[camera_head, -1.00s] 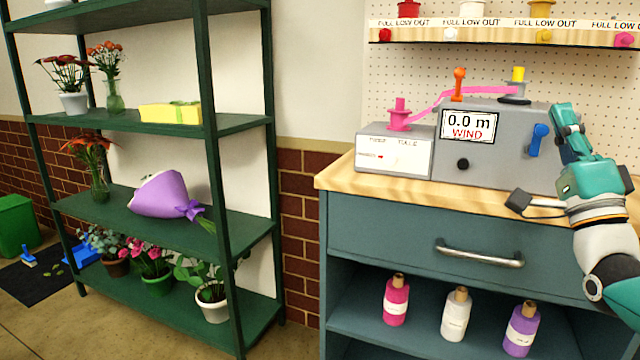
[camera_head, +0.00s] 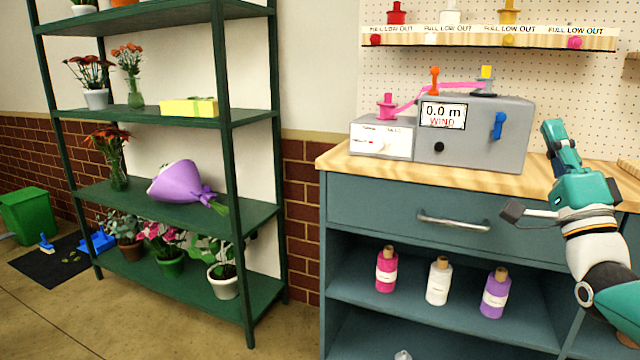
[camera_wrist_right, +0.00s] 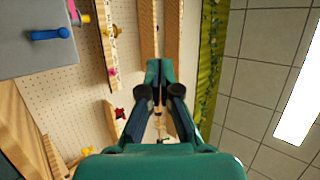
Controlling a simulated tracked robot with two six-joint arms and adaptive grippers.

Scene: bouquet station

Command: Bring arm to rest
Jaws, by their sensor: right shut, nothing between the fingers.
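My right arm comes in from the right edge in the head view. Its teal gripper (camera_head: 556,140) is raised in front of the right end of the wooden counter (camera_head: 545,172), to the right of the grey winding machine (camera_head: 478,135). The right wrist view shows the fingers (camera_wrist_right: 157,72) closed together with nothing between them. My left arm and gripper do not show.
The winding machine carries a pink ribbon (camera_head: 450,87) and a blue lever (camera_head: 498,125). A spool shelf (camera_head: 480,40) hangs on the pegboard behind. Bottles stand in the cabinet (camera_head: 340,235) below. A green rack (camera_head: 225,225) with flowers stands left. The floor (camera_head: 60,315) front left is clear.

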